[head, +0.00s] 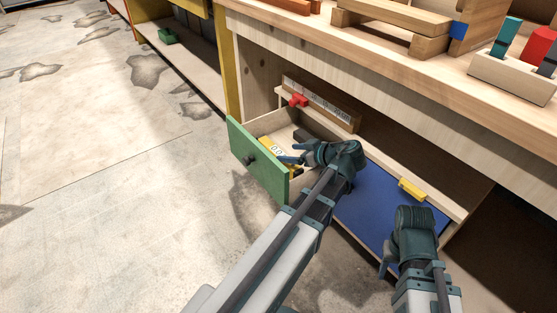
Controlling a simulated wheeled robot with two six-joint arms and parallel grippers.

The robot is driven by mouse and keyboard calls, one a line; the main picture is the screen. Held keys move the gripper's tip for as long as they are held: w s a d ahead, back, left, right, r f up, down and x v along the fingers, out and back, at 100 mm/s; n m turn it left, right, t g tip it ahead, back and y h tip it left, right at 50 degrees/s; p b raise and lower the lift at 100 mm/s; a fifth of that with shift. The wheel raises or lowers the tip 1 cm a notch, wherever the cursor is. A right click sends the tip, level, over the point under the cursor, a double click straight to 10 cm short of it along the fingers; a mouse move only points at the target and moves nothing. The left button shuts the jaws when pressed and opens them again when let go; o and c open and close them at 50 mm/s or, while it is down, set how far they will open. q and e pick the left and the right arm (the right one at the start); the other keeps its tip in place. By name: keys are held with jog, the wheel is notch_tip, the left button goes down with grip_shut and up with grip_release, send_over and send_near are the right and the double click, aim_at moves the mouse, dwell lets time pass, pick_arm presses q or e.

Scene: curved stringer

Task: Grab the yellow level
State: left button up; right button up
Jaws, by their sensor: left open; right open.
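The yellow level (267,143) lies in the open drawer with the green front (256,162). Its pale part with two round marks shows just left of my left gripper, and the rest is partly hidden by that gripper and the drawer front. My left gripper (287,152) is open, over the drawer and close to the level; I cannot tell whether they touch. My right gripper (387,264) is low at the right, in front of the blue panel (380,212), open and away from the level.
A red object (298,100) and a small yellow piece (412,190) are on the cabinet's wooden parts. The workbench top (380,47) overhangs the drawer and carries wooden pieces and a block with colored items (515,75). The floor at the left is clear.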

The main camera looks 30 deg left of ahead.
aim_at(279, 153)
pick_arm(q)
jog(key=b+x, duration=0.1)
jog(key=x, duration=0.3)
jog(key=shift+s+f, duration=0.1)
jog(key=shift+s, duration=0.05)
jog(key=shift+d, duration=0.1)
grip_shut()
